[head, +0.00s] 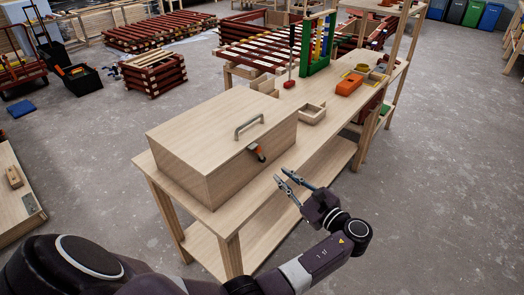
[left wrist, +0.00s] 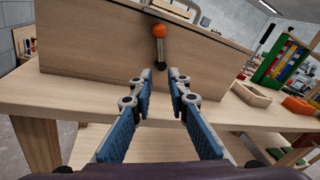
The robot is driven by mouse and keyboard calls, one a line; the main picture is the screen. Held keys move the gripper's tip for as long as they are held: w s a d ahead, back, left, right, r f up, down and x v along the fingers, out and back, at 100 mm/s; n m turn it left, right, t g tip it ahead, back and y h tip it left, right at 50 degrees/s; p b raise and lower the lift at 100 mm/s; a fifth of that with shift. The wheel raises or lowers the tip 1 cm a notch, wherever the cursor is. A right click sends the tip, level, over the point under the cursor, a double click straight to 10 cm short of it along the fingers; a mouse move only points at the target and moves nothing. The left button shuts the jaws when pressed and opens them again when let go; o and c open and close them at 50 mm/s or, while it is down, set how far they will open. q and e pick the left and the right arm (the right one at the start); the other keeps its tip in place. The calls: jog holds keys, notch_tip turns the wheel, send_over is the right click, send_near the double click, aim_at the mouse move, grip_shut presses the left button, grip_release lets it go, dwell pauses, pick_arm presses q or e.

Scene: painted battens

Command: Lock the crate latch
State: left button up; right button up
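The crate (head: 215,148) is a pale wooden box with its lid down, standing on a wooden workbench. A metal handle (head: 249,125) is on the lid. The latch (head: 257,152) is on the crate's front face, a dark lever with an orange-red knob. In the left wrist view the latch (left wrist: 160,48) has its orange knob at the top and the lever hanging almost straight down. My left gripper (head: 282,177) is in front of that face, its fingers apart and empty, pointing at the latch without touching it. My right gripper is not in view.
The workbench (head: 312,148) runs on to the back right. A lower shelf (head: 275,205) lies under the bench. Floor at right is clear.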

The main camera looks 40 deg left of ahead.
aim_at(261, 154)
pick_arm(q)
jog(key=shift+y, duration=0.3)
jog(key=a, duration=0.1)
jog(key=a+r, duration=0.1)
jog(key=a, duration=0.1)
jog(key=a+r, duration=0.1)
jog(key=a, duration=0.1)
jog(key=shift+w+r+p, duration=0.2)
jog(key=shift+w+p, duration=0.15)
jog(key=shift+p, duration=0.05)
jog(key=x, duration=0.3)
jog(key=shift+w+a+f+p, duration=0.2)
jog(key=shift+a+p, duration=0.1)
jog(key=shift+p, duration=0.05)
jog(key=shift+a, duration=0.25)
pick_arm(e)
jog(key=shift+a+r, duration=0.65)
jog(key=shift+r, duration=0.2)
pick_arm(q)
jog(key=shift+d, duration=0.1)
grip_shut()
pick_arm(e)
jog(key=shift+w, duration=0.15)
